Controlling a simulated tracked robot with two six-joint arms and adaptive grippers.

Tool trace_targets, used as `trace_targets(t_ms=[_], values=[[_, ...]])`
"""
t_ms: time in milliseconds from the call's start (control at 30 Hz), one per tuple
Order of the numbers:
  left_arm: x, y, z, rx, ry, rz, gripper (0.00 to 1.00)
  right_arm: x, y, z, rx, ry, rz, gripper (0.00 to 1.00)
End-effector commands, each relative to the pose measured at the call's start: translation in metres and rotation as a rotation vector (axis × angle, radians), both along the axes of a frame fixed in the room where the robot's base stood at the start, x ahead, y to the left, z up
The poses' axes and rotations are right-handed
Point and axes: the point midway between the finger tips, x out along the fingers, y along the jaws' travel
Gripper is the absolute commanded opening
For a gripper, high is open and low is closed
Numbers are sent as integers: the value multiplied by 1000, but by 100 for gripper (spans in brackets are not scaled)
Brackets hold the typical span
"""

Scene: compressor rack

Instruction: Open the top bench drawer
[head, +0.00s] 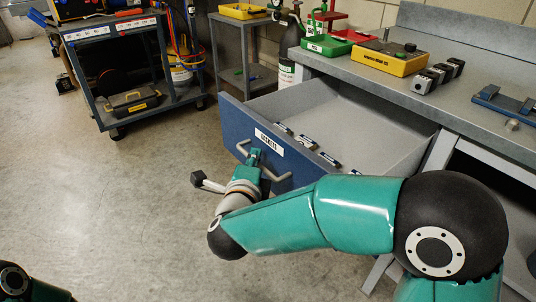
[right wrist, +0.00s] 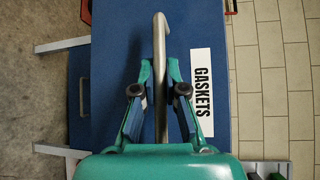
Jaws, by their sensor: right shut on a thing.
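The top bench drawer (head: 232,128) has a blue front with a white "GASKETS" label (head: 269,142). It is pulled well out from the grey bench, and several small dark-and-white items lie inside it. My right gripper (head: 254,158) is at the drawer's metal bar handle (head: 277,176). In the right wrist view the handle (right wrist: 160,40) runs between the two fingers of the gripper (right wrist: 160,95), which are shut on it beside the label (right wrist: 202,90). My left gripper is not in view; only a piece of my left arm shows at the lower left of the head view.
The bench top (head: 440,105) carries a yellow box (head: 388,58), a green tray (head: 327,44), several black-and-grey blocks and a blue fixture (head: 500,100). A blue cart (head: 118,50) and a grey shelf stand (head: 240,80) are behind. The floor left of the drawer is clear.

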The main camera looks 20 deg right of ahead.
Motion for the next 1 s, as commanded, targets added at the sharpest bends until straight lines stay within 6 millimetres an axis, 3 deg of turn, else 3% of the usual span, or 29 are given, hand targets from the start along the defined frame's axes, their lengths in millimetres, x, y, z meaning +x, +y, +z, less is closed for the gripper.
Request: trace_targets(t_ms=[400, 433, 567, 1000], values=[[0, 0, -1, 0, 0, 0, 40, -2, 1, -4, 0, 11, -5, 0], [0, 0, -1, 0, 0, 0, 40, -2, 1, -4, 0, 11, -5, 16], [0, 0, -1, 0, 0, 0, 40, -2, 1, -3, 0, 8, -5, 37], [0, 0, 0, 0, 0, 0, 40, -8, 5, 0, 1, 2, -1, 37]])
